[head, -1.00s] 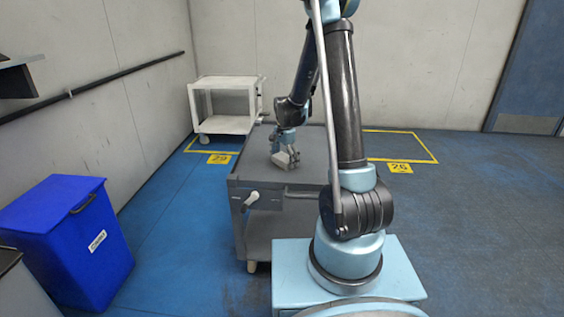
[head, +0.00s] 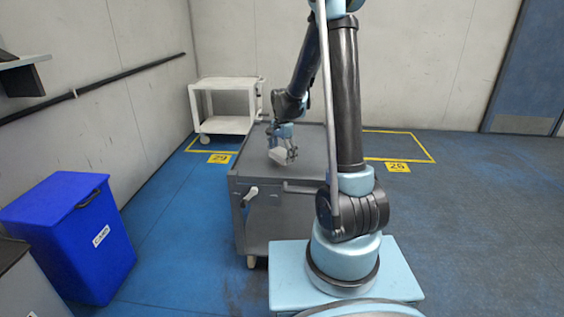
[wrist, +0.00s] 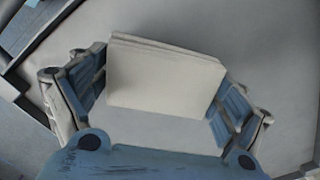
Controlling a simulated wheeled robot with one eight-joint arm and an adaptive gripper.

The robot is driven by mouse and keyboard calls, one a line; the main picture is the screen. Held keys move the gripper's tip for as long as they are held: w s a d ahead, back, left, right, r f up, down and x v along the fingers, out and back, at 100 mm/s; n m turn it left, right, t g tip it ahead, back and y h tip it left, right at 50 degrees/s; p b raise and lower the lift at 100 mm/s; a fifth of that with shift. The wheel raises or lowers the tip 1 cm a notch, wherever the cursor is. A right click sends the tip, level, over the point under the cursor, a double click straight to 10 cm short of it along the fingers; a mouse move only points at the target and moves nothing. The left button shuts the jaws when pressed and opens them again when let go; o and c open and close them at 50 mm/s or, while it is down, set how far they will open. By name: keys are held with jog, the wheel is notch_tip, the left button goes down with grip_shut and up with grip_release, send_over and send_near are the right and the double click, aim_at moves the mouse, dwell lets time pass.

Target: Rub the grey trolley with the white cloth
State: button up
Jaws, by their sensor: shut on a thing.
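The grey trolley (head: 250,180) stands in the middle of the head view, in front of my base. My gripper (head: 286,150) is over its top, toward the left side. It is shut on the white cloth (head: 278,156), which looks like a folded pad. In the wrist view the cloth (wrist: 165,75) sits between the two blue fingers of my gripper (wrist: 160,95). The trolley's grey top (wrist: 265,50) lies behind it. The cloth is at or close to the top; I cannot tell if it touches.
A white trolley (head: 226,122) stands behind, near the wall. A blue lidded bin (head: 75,240) is at the left. Yellow floor markings lie behind the grey trolley. The blue floor (head: 470,220) on the right is clear.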

aim_at(282, 152)
jog(key=shift+r, duration=1.95)
